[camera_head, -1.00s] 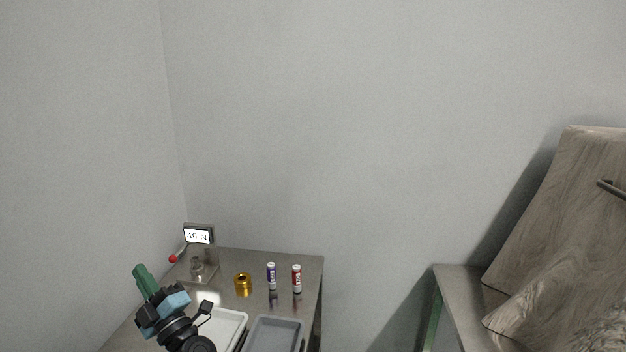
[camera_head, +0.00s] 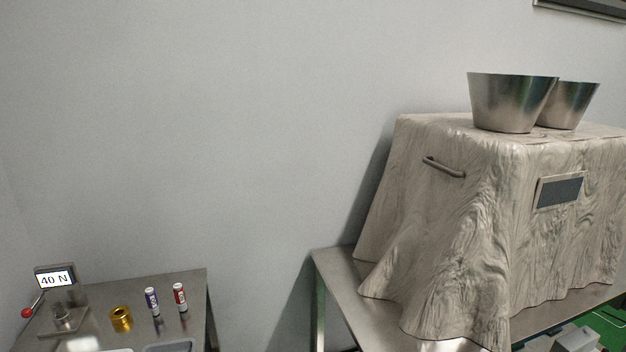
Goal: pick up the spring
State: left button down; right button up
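I cannot clearly make out a spring. A gold, ring-topped cylindrical piece (camera_head: 121,319) stands on the metal table (camera_head: 190,320) at the lower left; it is too small to tell if it is coiled. Left of it is a small stand (camera_head: 66,318) with a clear upright part, a red-knobbed lever (camera_head: 28,312) and a display (camera_head: 55,279) reading "40 N". A purple-and-white can (camera_head: 152,301) and a red-and-white can (camera_head: 180,297) stand upright right of the gold piece. Neither of my grippers is in view.
A grey tray (camera_head: 168,348) and a white tray (camera_head: 82,345) are cut off by the bottom edge. A second metal table (camera_head: 340,285) at the right bears a cloth-draped box (camera_head: 400,230) with metal bowls (camera_head: 512,105) on top. A gap separates the tables.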

aim_at(56, 305)
jog(key=u, duration=1.55)
